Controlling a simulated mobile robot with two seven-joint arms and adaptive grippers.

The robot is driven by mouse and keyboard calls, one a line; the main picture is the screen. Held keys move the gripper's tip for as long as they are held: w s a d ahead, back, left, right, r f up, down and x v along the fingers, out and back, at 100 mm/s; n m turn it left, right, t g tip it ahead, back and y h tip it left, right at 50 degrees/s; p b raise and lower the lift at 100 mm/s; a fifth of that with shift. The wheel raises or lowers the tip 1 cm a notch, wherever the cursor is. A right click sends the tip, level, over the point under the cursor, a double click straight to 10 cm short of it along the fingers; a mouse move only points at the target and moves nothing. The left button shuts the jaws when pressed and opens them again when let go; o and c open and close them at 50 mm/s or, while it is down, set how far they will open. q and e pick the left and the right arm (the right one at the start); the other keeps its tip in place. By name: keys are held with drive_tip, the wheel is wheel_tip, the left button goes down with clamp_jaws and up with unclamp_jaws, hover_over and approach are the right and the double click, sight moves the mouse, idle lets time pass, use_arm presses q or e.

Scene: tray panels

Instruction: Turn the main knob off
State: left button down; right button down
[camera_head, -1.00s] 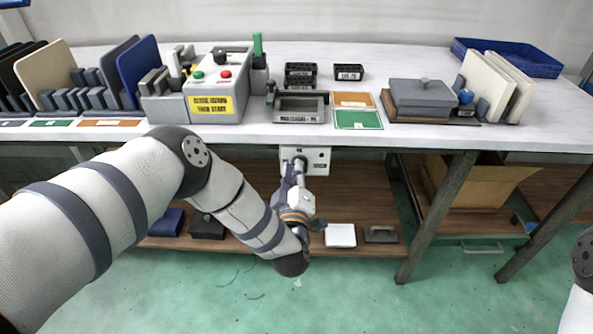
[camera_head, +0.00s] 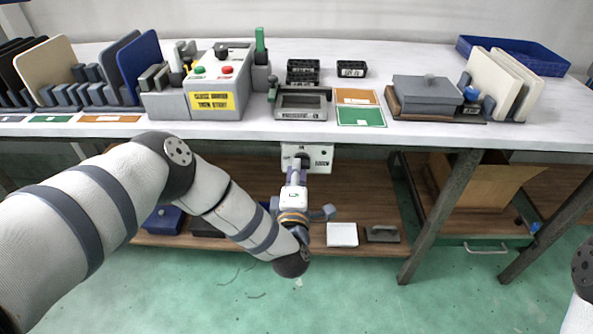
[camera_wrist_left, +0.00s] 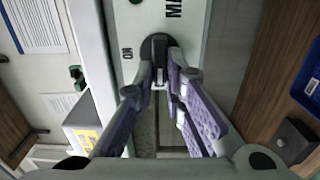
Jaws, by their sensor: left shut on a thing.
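The main knob (camera_wrist_left: 158,47) is dark and round with a raised grip bar. It sits on a white panel (camera_head: 321,153) under the table's front edge. The panel (camera_wrist_left: 187,20) shows partly cut lettering and a small mark beside the knob in the left wrist view. My left gripper (camera_head: 296,176) points up at the panel and hides most of the knob in the head view. In the left wrist view its purple-padded fingers (camera_wrist_left: 158,78) are shut on the knob's bar. My right gripper is out of view.
The table (camera_head: 230,130) overhangs the panel. On it stand a control box (camera_head: 218,88) with red and green buttons, trays, and a grey lidded box (camera_head: 427,92). A wooden shelf (camera_head: 370,215) lies below, with a white block (camera_head: 342,235). A table leg (camera_head: 440,215) stands to the right.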

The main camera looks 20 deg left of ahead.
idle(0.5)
use_arm(q)
drive_tip(key=c, duration=1.7)
unclamp_jaws()
drive_tip(key=shift+o, duration=0.2)
drive_tip(key=v, duration=1.2)
